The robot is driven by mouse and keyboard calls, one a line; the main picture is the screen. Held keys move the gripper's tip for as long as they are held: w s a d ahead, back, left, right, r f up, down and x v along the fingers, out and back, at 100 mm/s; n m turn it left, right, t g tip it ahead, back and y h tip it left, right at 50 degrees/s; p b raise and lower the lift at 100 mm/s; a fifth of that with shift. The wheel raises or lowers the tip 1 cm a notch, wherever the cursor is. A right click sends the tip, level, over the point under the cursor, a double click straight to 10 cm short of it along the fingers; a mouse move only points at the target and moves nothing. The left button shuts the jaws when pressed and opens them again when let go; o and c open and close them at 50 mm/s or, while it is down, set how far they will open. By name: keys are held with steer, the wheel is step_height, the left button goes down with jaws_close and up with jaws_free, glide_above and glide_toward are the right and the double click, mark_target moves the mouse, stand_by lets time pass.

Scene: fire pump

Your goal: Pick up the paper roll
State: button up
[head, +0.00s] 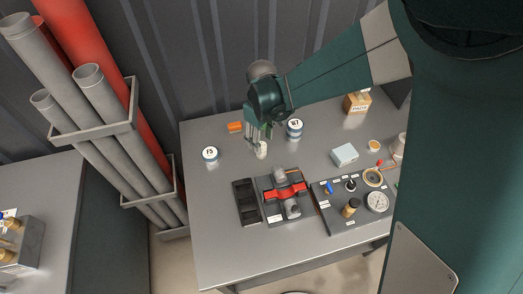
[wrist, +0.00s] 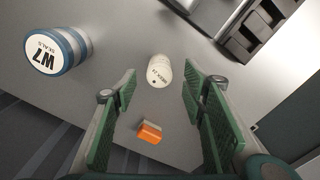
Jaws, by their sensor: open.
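A small white cylinder with dark print on its end, which I take for the paper roll (wrist: 159,72), stands on the grey table in the wrist view. In the head view the roll (head: 262,150) shows just below my gripper (head: 259,136), its upper part partly hidden by the fingers. My gripper is open, and its green-padded fingers also show in the wrist view (wrist: 160,90). The roll appears between and beyond the fingertips, with space on both sides. I see no contact.
An orange box (wrist: 149,132) and a blue-white tin marked W7 (wrist: 58,51) stand near the roll. Another tin (head: 210,154) is to the left. A black tray (head: 246,202), a red clamp fixture (head: 289,191) and a gauge panel (head: 352,201) lie in front.

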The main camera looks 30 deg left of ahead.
steer(key=shift+f, duration=0.8)
steer(key=shift+f, duration=0.1)
steer(key=shift+a+f, duration=0.1)
steer(key=shift+f, duration=2.4)
steer(key=c, duration=1)
